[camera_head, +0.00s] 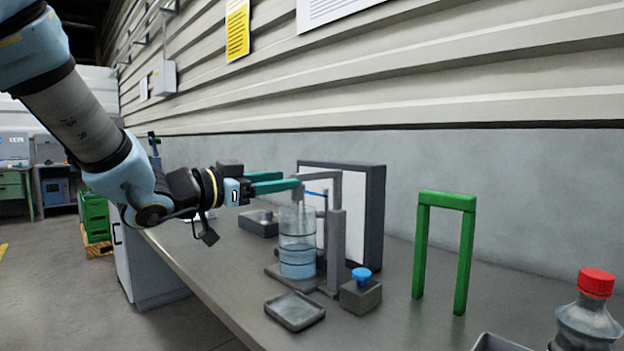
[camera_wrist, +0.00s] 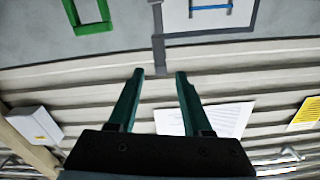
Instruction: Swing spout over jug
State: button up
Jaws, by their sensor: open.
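A clear jug (camera_head: 297,258) with bluish liquid stands upright on a grey base on the bench. A grey post (camera_head: 337,250) stands just right of it, with a grey spout arm (camera_head: 325,173) at its top. The arm reaches left, towards the space above the jug. My gripper (camera_head: 291,180) is open, its teal fingers level at about the spout's height, above the jug. In the wrist view, a grey bar, apparently the spout (camera_wrist: 158,45), ends between the open fingertips (camera_wrist: 157,72). Contact cannot be told. The spout's outlet is partly hidden by a finger.
A dark-framed white panel (camera_head: 372,215) stands behind the post. A grey block with a blue knob (camera_head: 361,275), a shallow grey tray (camera_head: 294,311), a green arch (camera_head: 447,200) and a red-capped bottle (camera_head: 588,320) stand on the bench. The wall runs close behind.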

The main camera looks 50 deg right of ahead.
aim_at(302, 178)
jog(key=d+p, duration=0.1)
jog(key=d, duration=0.8)
jog(key=shift+s, duration=0.2)
jog(key=shift+c, duration=0.2)
grip_shut()
jog(key=shift+f, duration=0.1)
dwell(0.8)
